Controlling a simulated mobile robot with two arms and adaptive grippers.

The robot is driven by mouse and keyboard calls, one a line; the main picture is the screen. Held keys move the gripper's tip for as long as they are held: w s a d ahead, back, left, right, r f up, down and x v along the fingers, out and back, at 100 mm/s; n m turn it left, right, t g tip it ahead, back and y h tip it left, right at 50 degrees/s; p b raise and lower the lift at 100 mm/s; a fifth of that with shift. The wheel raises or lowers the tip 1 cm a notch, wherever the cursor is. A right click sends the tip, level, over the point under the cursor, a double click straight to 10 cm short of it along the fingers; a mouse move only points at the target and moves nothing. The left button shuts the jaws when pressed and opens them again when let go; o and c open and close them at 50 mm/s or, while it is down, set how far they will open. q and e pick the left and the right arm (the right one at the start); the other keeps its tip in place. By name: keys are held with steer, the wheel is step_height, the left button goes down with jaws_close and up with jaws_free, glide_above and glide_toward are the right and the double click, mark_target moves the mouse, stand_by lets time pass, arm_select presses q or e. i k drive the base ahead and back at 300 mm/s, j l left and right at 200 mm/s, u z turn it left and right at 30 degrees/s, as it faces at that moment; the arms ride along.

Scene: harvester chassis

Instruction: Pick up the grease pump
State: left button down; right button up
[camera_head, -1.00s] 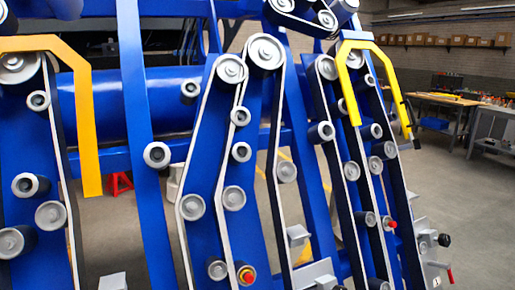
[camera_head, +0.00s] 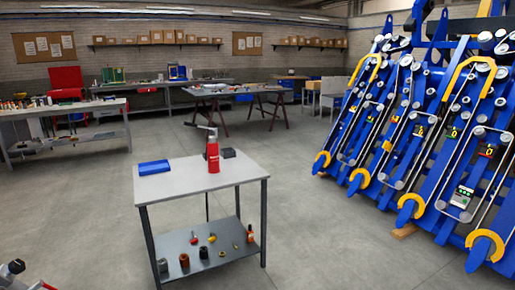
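The grease pump (camera_head: 213,157) has a red body with a dark head and a lever reaching to the left. It stands upright on the grey top of a small two-level table (camera_head: 190,184) in the middle of the view. No gripper touches it.
Several small parts sit on the table's lower shelf (camera_head: 222,260). The blue harvester chassis (camera_head: 428,140) stands at right. Workbenches (camera_head: 160,91) line the back. Floor around the table is largely clear.

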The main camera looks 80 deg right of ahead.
mark_target(212, 146)
steer(key=z, duration=2.15)
steer(key=i+l+z, duration=0.2)
steer(key=i+l, duration=0.7)
steer(key=i, duration=0.05)
